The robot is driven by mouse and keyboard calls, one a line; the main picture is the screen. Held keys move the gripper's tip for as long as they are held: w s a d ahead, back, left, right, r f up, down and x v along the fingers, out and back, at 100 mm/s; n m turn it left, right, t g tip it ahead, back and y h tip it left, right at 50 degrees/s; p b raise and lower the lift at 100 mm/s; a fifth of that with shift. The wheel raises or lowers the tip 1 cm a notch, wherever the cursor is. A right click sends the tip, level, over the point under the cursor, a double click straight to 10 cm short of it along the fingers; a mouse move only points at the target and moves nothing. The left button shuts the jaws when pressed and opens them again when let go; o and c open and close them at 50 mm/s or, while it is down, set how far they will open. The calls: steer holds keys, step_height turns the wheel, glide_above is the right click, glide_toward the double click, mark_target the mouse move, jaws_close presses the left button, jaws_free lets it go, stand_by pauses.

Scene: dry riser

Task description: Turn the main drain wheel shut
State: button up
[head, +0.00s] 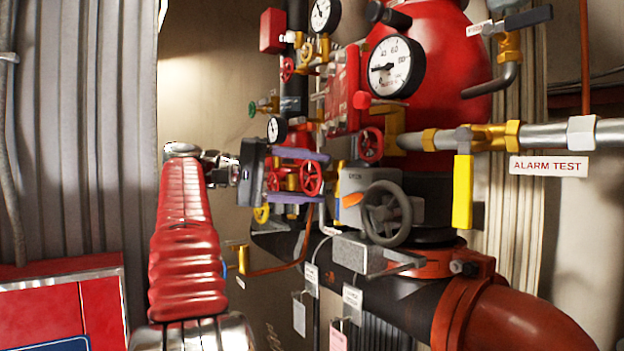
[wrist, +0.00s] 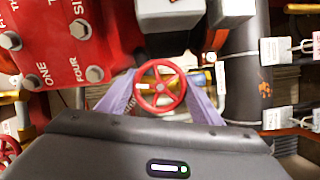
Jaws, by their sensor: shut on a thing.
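A small red spoked wheel (head: 311,178), which I take to be the main drain wheel, sits left of the grey valve box. It shows face-on in the wrist view (wrist: 160,87), though no label naming it can be read. My gripper (head: 303,175) reaches in from the left with one purple finger above the wheel and one below. In the wrist view my gripper (wrist: 161,95) has a purple finger on each side of the rim, shut on it. The wheel's lower edge in that view is close to my dark gripper body.
A larger grey handwheel (head: 387,213) stands right of the red wheel. Another red wheel (head: 370,145) is above right. A yellow lever (head: 463,192) hangs beside the "ALARM TEST" sign (head: 548,166). A bent copper pipe (head: 285,266) runs below my gripper. Tags (head: 352,303) hang lower down.

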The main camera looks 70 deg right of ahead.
steer(key=m+t, duration=0.1)
steer(key=m, duration=0.1)
steer(key=m+t, duration=0.1)
steer(key=m, duration=0.2)
steer(key=shift+f+t, duration=0.2)
steer(key=shift+t, duration=0.1)
steer(key=m+t, duration=0.1)
steer(key=m, duration=0.1)
steer(key=m+t+h, duration=0.1)
steer(key=m, duration=0.1)
steer(key=shift+m+t+h, duration=0.3)
steer(key=shift+t, duration=0.1)
steer(key=o, duration=1.1)
steer(key=shift+r, duration=0.1)
steer(key=shift+c, duration=0.2)
